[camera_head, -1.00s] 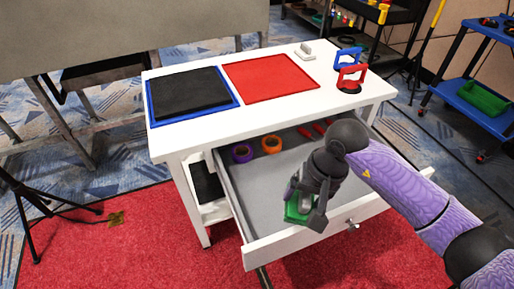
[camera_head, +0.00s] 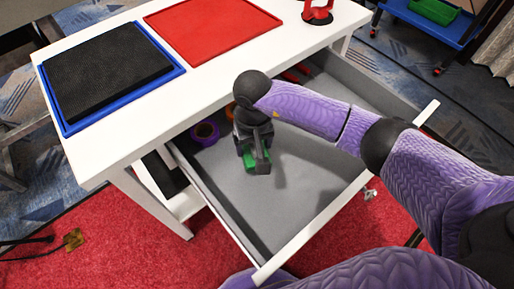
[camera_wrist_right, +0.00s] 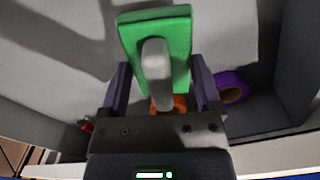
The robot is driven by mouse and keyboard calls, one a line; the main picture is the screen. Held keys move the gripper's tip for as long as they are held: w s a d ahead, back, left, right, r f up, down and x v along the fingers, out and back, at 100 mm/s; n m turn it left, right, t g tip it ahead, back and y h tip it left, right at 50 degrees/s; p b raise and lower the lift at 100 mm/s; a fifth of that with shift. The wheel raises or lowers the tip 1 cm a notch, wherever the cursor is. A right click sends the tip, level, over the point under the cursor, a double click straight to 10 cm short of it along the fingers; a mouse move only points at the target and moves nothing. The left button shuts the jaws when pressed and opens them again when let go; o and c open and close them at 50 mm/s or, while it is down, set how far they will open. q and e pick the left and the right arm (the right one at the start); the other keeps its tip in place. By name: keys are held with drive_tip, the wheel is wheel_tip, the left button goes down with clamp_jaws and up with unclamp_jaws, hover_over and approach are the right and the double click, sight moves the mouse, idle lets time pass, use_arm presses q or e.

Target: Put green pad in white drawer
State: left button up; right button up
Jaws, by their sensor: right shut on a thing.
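The green pad (camera_wrist_right: 178,40) has a grey handle (camera_wrist_right: 156,72) and sits between the fingers of my right gripper (camera_wrist_right: 158,90), which is shut on it. In the head view my right gripper (camera_head: 254,158) is inside the open white drawer (camera_head: 318,222), over its left part, and mostly hides the green pad (camera_head: 248,160). I cannot tell whether the pad touches the grey drawer floor (camera_head: 290,185). My left gripper is not in view.
A purple tape roll (camera_head: 205,133) lies in the drawer's back left, and it shows in the wrist view (camera_wrist_right: 232,88) beside an orange roll (camera_wrist_right: 178,103). Red items (camera_head: 294,76) lie further back. The drawer's front middle is clear. The white tabletop (camera_head: 180,88) overhangs the drawer's back.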

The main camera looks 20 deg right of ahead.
wheel_tip(320, 180, down, 4)
drive_tip(key=shift+r+b, duration=0.15)
drive_tip(key=shift+b, duration=0.5)
drive_tip(key=shift+r, duration=0.2)
drive_tip(key=shift+c, duration=0.5)
drive_tip(key=o, duration=1)
drive_tip(key=shift+f, duration=0.1)
drive_tip(key=shift+r+p, duration=0.35)
drive_tip(key=shift+r, duration=0.1)
wheel_tip(320, 180, up, 10)
drive_tip(key=p, duration=0.4)
drive_tip(key=shift+r, duration=0.25)
drive_tip(key=shift+r+p, duration=0.3)
drive_tip(key=shift+r, duration=0.2)
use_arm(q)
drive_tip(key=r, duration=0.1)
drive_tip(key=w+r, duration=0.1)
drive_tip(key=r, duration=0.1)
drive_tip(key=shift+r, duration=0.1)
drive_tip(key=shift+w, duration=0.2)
